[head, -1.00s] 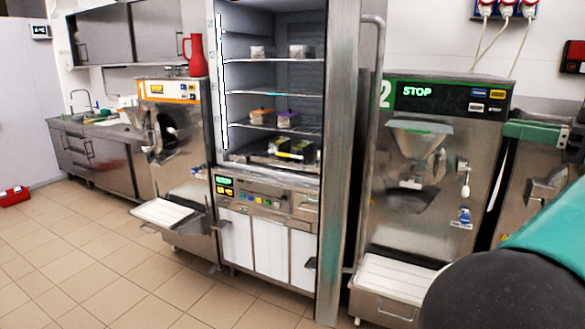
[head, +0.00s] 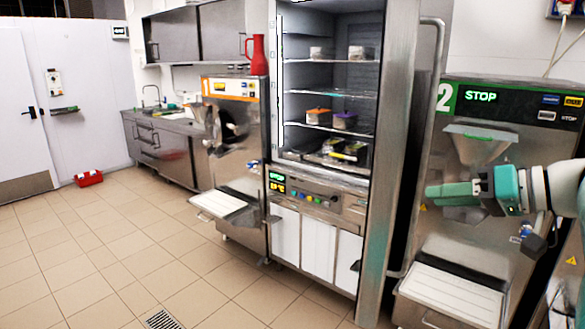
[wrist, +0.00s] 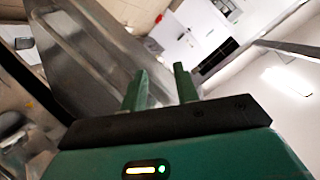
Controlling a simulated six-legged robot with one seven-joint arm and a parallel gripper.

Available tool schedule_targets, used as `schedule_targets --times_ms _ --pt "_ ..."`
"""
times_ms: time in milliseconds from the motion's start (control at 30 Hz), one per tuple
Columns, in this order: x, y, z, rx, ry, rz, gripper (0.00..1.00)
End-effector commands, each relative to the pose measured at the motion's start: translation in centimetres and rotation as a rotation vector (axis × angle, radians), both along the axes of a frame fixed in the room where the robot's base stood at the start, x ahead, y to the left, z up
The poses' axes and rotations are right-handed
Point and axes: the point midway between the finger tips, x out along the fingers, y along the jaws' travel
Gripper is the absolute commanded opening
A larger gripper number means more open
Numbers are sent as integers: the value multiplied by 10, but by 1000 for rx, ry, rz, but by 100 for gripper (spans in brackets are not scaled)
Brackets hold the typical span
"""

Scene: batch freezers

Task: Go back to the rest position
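My gripper (head: 432,191) is at the right of the head view, in front of the batch freezer marked 2 (head: 470,235). Its teal fingers point left and the white and teal arm reaches in from the right edge. In the wrist view my gripper (wrist: 160,78) shows two green fingers standing apart, with nothing between them. Whether it touches the freezer cannot be told from the head view, but no contact is seen.
An open-fronted cabinet with shelves (head: 398,150) holds several small containers. Left of it stand the batch freezer marked 1 (head: 235,165) with a red jug (head: 257,56) on top, and a sink counter (head: 178,124). A red box (head: 88,178) lies by the wall. The tiled floor (head: 110,250) at left is clear.

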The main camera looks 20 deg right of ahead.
Motion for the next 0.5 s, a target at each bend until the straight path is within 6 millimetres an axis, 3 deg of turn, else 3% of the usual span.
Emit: schedule_targets --times_ms 33,200,400,500 --pt "14 31 -17 20 77 37 30" --pt "39 126 -84 1 371 95 30" --pt "27 229 -167 -252 620 93 30" --pt "14 261 -199 -420 639 67 30"
